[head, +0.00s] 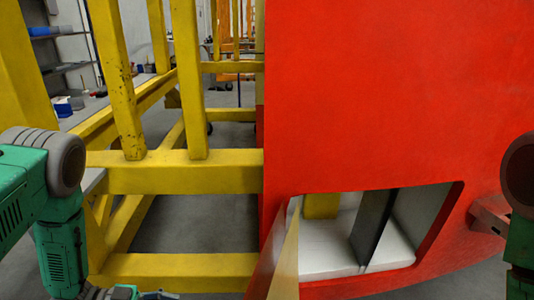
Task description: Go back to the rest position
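My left arm (62,220), green with grey joints, hangs at the left edge of the head view. Only a small part of what looks like my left gripper (130,293) shows at the bottom edge, in front of the lower yellow beam. Its fingers are mostly cut off, so I cannot tell whether it is open or shut. My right arm (520,235) shows as a dark joint and a green link at the right edge. My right gripper is out of view. No held object is visible.
A large red nosecone panel (390,95) fills the right side close ahead, with a cut-out opening (330,245) low down. A yellow frame (180,172) stands to its left. A workbench with small items (62,106) and shelves (60,68) lie behind. Grey floor shows between the beams.

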